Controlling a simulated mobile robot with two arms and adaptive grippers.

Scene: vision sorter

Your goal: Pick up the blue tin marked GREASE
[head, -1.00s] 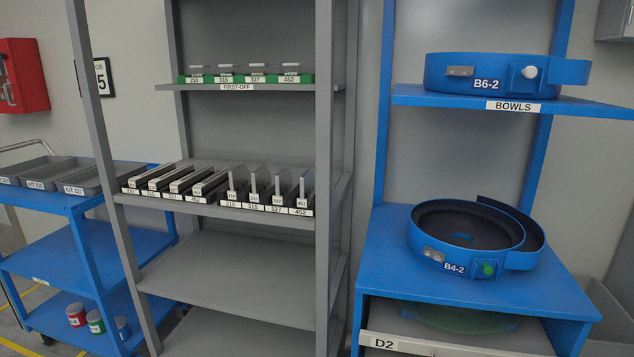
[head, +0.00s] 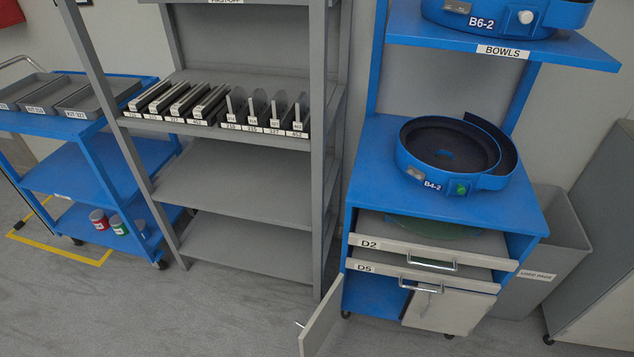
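A small blue tin (head: 140,226) stands on the bottom shelf of the blue cart at the left, partly hidden by the grey rack's post. Any marking on it is too small to read. A green tin (head: 119,225) stands just left of it, and a red tin (head: 99,219) stands left of that. Neither of my grippers shows in the head view.
The blue cart (head: 68,172) carries grey kit trays (head: 90,97) on top. The grey rack (head: 232,192) stands close to its right. A blue bowl cabinet (head: 365,160) has drawers and an open lower door (head: 322,322). Floor in front is clear.

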